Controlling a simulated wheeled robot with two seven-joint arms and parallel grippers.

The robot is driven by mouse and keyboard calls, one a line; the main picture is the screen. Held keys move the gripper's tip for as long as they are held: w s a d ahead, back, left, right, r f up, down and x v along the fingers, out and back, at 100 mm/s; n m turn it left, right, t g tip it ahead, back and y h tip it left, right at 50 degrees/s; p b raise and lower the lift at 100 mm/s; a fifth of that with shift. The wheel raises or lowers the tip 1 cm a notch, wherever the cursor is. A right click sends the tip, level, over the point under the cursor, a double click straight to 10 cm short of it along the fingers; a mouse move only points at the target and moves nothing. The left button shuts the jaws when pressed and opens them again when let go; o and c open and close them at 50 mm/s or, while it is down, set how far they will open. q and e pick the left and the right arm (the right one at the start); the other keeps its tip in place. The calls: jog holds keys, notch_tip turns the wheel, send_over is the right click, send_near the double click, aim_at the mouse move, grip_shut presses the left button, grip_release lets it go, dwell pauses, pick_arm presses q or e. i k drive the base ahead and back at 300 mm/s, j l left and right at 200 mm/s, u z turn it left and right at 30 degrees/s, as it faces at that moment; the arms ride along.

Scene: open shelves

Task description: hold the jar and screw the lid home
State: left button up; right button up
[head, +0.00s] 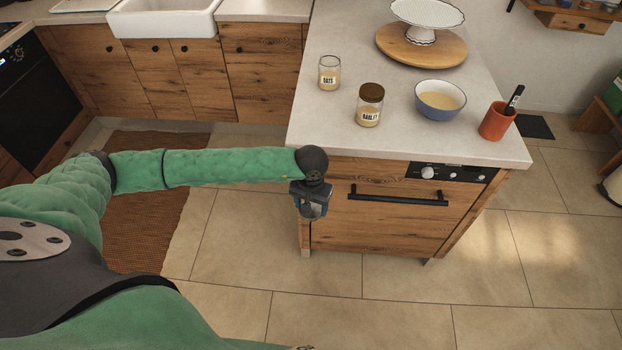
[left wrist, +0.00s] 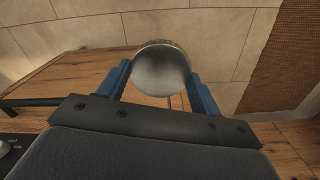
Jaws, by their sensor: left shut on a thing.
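A glass jar labelled OATS (head: 329,74) stands upright on the counter with no lid on it. A second jar labelled BARLEY (head: 369,108) stands to its right, nearer the front, with a brown lid on. My left gripper (head: 312,208) is in front of the counter, below its top and near its left corner. In the left wrist view, my left gripper (left wrist: 160,82) is shut on a round, grey metallic lid (left wrist: 162,68), its blue fingers on either side. The lid is hard to make out in the head view. My right gripper is not in view.
The counter (head: 330,130) also holds a blue bowl (head: 440,103), an orange cup (head: 494,123) with a black marker, and a white stand on a wooden board (head: 421,50). The counter front has a bar handle (head: 398,198) and a control panel. The counter's front left is clear.

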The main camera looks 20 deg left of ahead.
aim_at(329, 65)
jog(key=i+j, duration=0.1)
jog(key=j, duration=0.55)
jog(key=i+j, duration=0.1)
jog(key=j, duration=0.55)
jog(key=i+j, duration=0.1)
jog(key=j, duration=0.55)
jog(key=i+j, duration=0.1)
jog(key=j, duration=0.55)
jog(key=i+j, duration=0.1)
jog(key=j, duration=0.55)
jog(key=i+j, duration=0.1)
jog(key=j, duration=0.55)
jog(key=i+j, duration=0.1)
jog(key=j, duration=0.5)
jog(key=z, duration=1.25)
